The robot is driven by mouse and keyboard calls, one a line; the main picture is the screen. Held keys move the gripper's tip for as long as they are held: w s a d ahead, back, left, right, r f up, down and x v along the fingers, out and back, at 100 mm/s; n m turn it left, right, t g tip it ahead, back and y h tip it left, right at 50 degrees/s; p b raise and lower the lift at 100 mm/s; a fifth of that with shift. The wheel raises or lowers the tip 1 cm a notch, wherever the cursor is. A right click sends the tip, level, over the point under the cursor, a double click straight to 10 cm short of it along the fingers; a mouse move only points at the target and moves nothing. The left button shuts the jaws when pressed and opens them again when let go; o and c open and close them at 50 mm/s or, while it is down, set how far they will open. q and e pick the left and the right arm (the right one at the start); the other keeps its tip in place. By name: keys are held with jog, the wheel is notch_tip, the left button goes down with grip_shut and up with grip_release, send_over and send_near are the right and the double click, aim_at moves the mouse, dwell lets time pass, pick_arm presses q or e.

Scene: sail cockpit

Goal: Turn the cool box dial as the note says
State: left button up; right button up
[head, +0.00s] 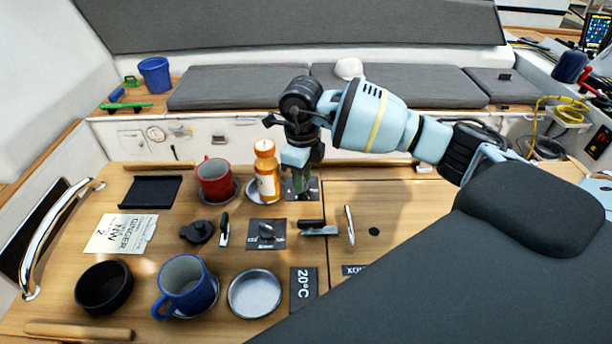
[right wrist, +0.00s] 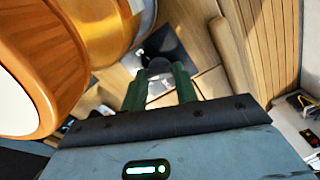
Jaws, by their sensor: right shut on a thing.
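The fingers hide most of this dial in the head view. A second dark dial (head: 266,231) sits on its own plate nearer the front, with nothing touching it. A white note (head: 122,234) lies flat on the left of the table; its lettering seems to read "GINGER", "NW" and "2". My left gripper is out of view.
An orange bottle (head: 265,170) stands close beside the right gripper. Around are a red mug (head: 216,183), a blue mug (head: 185,283), a black bowl (head: 104,287), a metal dish (head: 254,294), a lever (head: 319,229) and a "20°C" label (head: 303,288). The right table half is fairly clear.

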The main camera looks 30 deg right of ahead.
jog(key=shift+m, duration=0.3)
jog(key=o, duration=1)
jog(key=shift+r, duration=3.95)
jog(key=shift+f, duration=0.1)
